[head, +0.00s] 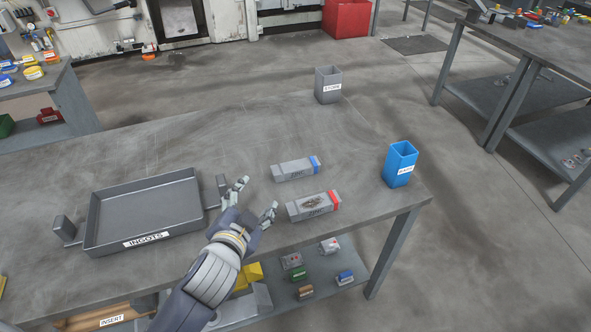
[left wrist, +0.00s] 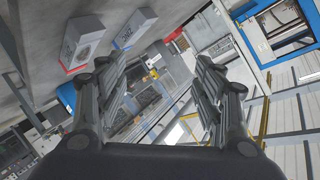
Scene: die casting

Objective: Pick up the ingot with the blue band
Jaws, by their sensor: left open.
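The ingot with the blue band (head: 293,170) is a grey bar lying on the grey table (head: 365,215), its blue band at the right end. The ingot with the red band (head: 312,207) lies just in front of it, with a dark rough patch on top. My left gripper (head: 258,196) is open and empty, to the left of both ingots, apart from them. In the left wrist view the gripper (left wrist: 158,88) has its fingers spread; the blue-banded ingot (left wrist: 135,27) and red-banded ingot (left wrist: 85,40) show at the upper left. My right gripper is not in view.
An empty grey tray labelled INGOTS (head: 145,205) stands left of my gripper. A blue bin (head: 399,168) stands near the table's right edge, and a grey bin (head: 328,88) stands farther back. A lower shelf (head: 340,262) holds small blocks. The table behind the ingots is clear.

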